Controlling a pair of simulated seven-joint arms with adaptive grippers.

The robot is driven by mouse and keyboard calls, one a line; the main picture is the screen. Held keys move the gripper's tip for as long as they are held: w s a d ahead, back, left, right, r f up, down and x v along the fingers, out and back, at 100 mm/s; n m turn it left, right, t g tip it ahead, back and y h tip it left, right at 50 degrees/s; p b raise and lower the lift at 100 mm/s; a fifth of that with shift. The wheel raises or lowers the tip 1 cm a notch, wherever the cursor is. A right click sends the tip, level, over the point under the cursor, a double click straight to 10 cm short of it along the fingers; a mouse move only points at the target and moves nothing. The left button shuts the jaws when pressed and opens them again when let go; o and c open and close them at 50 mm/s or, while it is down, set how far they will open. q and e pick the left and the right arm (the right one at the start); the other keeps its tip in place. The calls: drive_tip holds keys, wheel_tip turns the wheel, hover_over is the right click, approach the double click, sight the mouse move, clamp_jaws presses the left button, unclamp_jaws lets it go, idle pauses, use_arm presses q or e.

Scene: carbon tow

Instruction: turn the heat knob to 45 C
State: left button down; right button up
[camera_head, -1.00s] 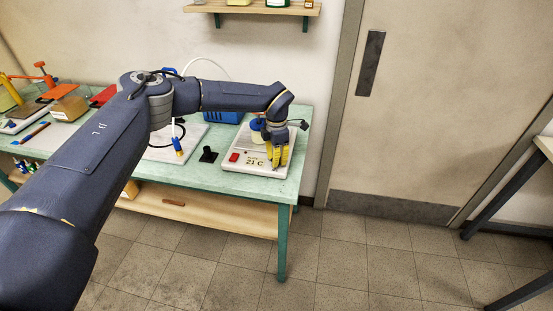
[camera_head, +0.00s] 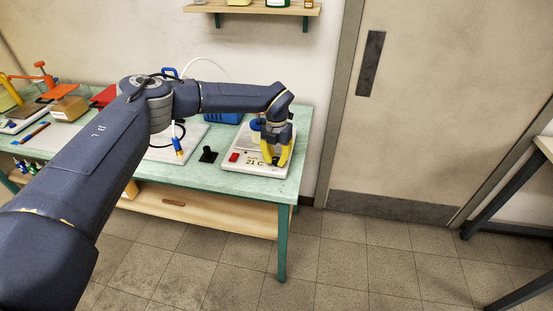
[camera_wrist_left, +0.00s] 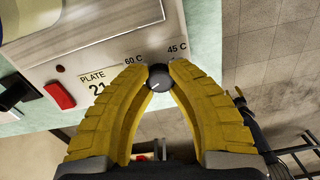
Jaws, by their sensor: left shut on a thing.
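The heat knob (camera_wrist_left: 159,79) is a small dark round knob with a white mark that points to the lower left in the left wrist view. The labels 60 C (camera_wrist_left: 133,59) and 45 C (camera_wrist_left: 177,48) are printed beyond it. It sits on the white hot plate panel (camera_wrist_left: 110,62), whose readout (camera_head: 254,162) shows 21 C in the head view. My left gripper (camera_wrist_left: 159,68) has its yellow fingertips closed on the knob from both sides. In the head view the left gripper (camera_head: 277,162) hides the knob. My right gripper is out of view.
A red switch (camera_head: 234,157) is on the panel, and a small black object (camera_head: 208,155) stands left of the plate. A blue item (camera_head: 223,117) is behind. The plate is near the right end of the green table (camera_head: 240,188). Open floor and a door (camera_head: 440,100) lie to the right.

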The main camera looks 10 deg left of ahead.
sight(276, 159)
use_arm(q)
drive_tip(key=shift+n, duration=0.6)
drive_tip(key=c, duration=1.1)
unclamp_jaws()
drive_tip(key=shift+r, duration=0.1)
wheel_tip(276, 159, up, 12)
drive_tip(key=shift+f, duration=0.1)
